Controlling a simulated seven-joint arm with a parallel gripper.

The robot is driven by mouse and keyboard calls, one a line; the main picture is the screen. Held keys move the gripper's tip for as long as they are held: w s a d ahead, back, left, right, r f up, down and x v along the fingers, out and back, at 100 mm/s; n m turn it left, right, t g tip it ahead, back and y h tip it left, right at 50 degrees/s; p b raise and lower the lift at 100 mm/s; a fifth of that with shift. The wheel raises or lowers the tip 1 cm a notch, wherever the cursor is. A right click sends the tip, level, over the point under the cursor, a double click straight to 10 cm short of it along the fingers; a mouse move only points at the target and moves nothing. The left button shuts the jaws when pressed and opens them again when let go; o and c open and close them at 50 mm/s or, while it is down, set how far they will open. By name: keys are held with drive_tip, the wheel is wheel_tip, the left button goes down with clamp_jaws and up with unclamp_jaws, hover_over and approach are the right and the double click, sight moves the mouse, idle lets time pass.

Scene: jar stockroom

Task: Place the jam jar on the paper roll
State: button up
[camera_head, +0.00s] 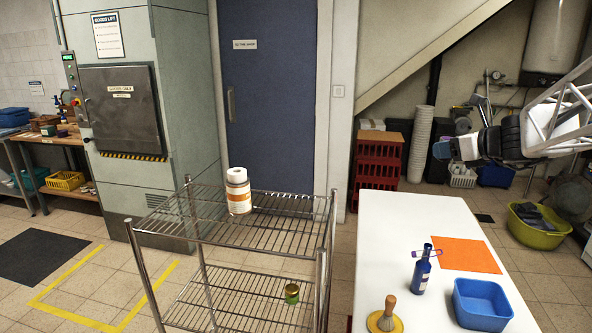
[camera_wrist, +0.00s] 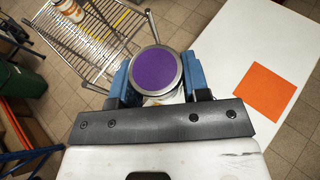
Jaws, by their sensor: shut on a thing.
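The jam jar (camera_wrist: 155,72) shows in the wrist view as a round purple lid with a grey rim, seen from above. My gripper (camera_wrist: 154,84) is shut on it, with a blue finger on each side. The jar's body is mostly hidden below the lid. In the head view my gripper (camera_head: 454,149) is at the right, above the far end of the white table, and the jar is hard to make out.
The white table (camera_head: 385,235) holds a blue bottle (camera_head: 421,275), an orange mat (camera_head: 463,255), a blue bin (camera_head: 482,303) and a wooden-handled item (camera_head: 385,317).

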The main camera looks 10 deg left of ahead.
drive_tip(key=s+a+n+g+y, duration=0.1)
drive_tip(key=s+a+n+g, duration=0.15)
drive_tip(key=a, duration=1.35)
drive_tip(key=s+a+n+g+y, duration=0.1)
drive_tip(key=s+a, duration=0.2)
drive_tip(key=a, duration=1.3)
drive_tip(key=s+a+n+g+y, duration=0.2)
drive_tip(key=a, duration=1.4)
drive_tip(key=f, duration=0.5)
drive_tip(key=shift+s+d, duration=0.1)
drive_tip(key=shift+s, duration=0.1)
drive_tip(key=shift+w, duration=0.1)
hover_over(237, 171)
drive_tip(key=shift+f, duration=0.8)
drive_tip(key=shift+f, duration=0.1)
